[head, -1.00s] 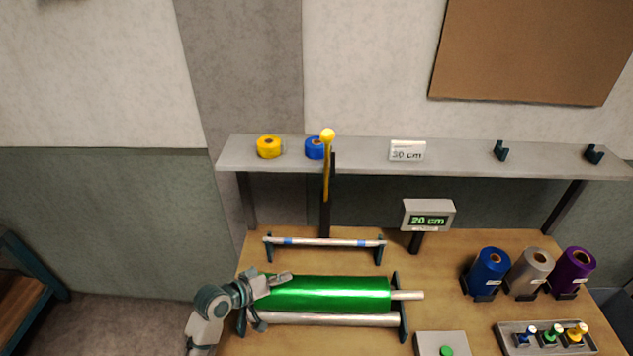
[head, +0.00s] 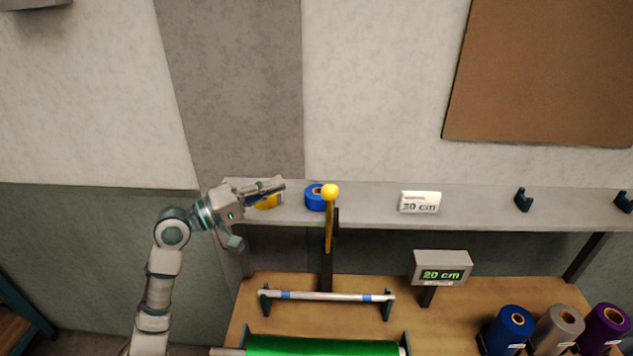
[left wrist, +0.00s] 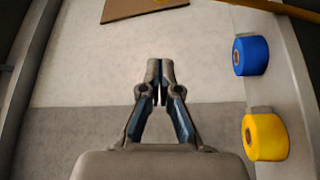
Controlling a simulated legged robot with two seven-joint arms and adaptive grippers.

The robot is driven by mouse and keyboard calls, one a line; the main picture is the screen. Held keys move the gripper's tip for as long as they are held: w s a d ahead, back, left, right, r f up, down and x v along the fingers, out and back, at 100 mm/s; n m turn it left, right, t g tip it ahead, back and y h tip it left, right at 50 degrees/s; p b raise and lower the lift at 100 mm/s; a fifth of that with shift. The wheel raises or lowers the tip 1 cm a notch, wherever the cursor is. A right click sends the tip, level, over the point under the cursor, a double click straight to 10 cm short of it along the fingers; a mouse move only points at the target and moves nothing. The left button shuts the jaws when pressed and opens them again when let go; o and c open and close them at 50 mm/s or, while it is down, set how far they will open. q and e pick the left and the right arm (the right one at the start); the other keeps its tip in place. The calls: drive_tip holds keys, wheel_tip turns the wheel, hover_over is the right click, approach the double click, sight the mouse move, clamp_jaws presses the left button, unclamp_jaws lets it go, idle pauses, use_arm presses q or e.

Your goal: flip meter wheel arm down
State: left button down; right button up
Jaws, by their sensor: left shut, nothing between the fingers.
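The meter wheel arm (head: 328,225) is a yellow bar with a yellow ball on its upper end. It stands upright against a dark post (head: 326,270) in front of the shelf. Part of a yellow bar, which looks like the same arm, shows at the top right of the left wrist view (left wrist: 282,9). My left gripper (head: 279,185) is shut and empty, left of the arm and apart from it, in front of the yellow tape roll. Its closed fingers also show in the left wrist view (left wrist: 160,68). My right gripper is not in view.
The shelf (head: 370,205) bears a yellow tape roll (head: 268,202), a blue tape roll (head: 314,197) and a 30 cm sign (head: 420,202). Below are a 20 cm display (head: 441,267), a blue-banded rod (head: 328,296), a green foil roll (head: 320,346) and several upright rolls at right.

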use_arm(q)
drive_tip(key=w+d+p, duration=0.1)
drive_tip(key=d+p, duration=0.3)
drive_tip(key=d, duration=0.5)
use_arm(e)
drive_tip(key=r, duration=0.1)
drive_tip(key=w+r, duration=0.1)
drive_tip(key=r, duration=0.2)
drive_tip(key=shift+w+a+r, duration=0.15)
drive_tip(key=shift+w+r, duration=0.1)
use_arm(q)
drive_tip(key=shift+w, duration=0.2)
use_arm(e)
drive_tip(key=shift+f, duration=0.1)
